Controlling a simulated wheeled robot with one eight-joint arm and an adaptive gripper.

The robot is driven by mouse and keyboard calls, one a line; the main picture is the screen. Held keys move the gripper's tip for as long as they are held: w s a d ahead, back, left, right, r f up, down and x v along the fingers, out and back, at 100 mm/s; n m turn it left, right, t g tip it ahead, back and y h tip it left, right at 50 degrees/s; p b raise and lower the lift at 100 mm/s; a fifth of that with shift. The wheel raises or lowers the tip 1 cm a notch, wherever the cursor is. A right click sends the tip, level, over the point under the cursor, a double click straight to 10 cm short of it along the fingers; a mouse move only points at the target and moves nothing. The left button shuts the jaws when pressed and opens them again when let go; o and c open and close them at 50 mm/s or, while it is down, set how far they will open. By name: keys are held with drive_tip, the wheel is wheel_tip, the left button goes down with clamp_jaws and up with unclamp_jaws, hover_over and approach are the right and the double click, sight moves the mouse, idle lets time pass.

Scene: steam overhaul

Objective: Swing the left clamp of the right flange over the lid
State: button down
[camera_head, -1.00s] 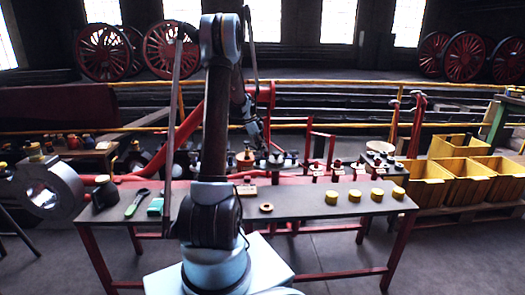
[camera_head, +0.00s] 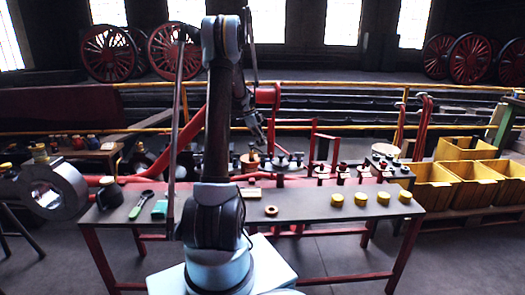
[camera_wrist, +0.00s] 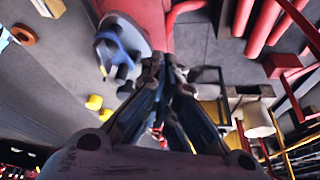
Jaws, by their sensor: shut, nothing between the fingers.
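My gripper (camera_head: 262,143) is shut and empty, pointing down above the back of the workbench in the head view. The right flange (camera_head: 290,163) stands just below and right of it, with small dark clamps around its rim. In the wrist view my closed fingers (camera_wrist: 165,66) sit beside a grey round flange face (camera_wrist: 112,48) on a red pipe. A blue curved part and dark clamp pieces (camera_wrist: 124,72) show on that face, left of the fingertips. I see a gap in the picture between fingers and clamp; contact cannot be told. The lid cannot be clearly told from the flange.
The workbench (camera_head: 310,208) carries several yellow caps (camera_head: 360,199), a ring (camera_head: 271,210) and a green-handled tool (camera_head: 141,204). Several red valve-like parts stand along its back edge. Yellow crates (camera_head: 432,190) stand at the right. A large grey ring (camera_head: 52,190) is at the left.

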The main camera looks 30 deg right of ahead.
wheel_tip(320, 180, up, 6)
drive_tip(key=w, duration=0.2)
drive_tip(key=shift+w+a, duration=0.3)
drive_tip(key=shift+a, duration=0.1)
drive_tip(key=shift+f, duration=0.1)
drive_tip(key=s+a+r+n+t, duration=0.1)
drive_tip(key=s+a+r+n, duration=0.3)
drive_tip(key=a, duration=0.5)
drive_tip(key=s+a+r+n+t, duration=0.1)
drive_tip(key=s+a+n, duration=0.5)
drive_tip(key=a, duration=0.4)
drive_tip(key=s+a+r+n+t, duration=0.1)
drive_tip(key=s+a+r+n, duration=0.25)
drive_tip(key=s+a, duration=0.4)
drive_tip(key=s+a+f+n+t+y, duration=0.1)
drive_tip(key=s+a+f+n, duration=0.6)
drive_tip(key=s+a, duration=0.2)
drive_tip(key=s+a+f+n+t+y, duration=0.1)
drive_tip(key=s+a+f+n+y, duration=0.1)
drive_tip(key=s+a+f+n, duration=0.5)
drive_tip(key=s+a, duration=0.1)
drive_tip(key=s, duration=0.3)
drive_tip(key=shift+a+f, duration=0.2)
drive_tip(key=shift+a, duration=0.15)
drive_tip(key=shift+w, duration=0.1)
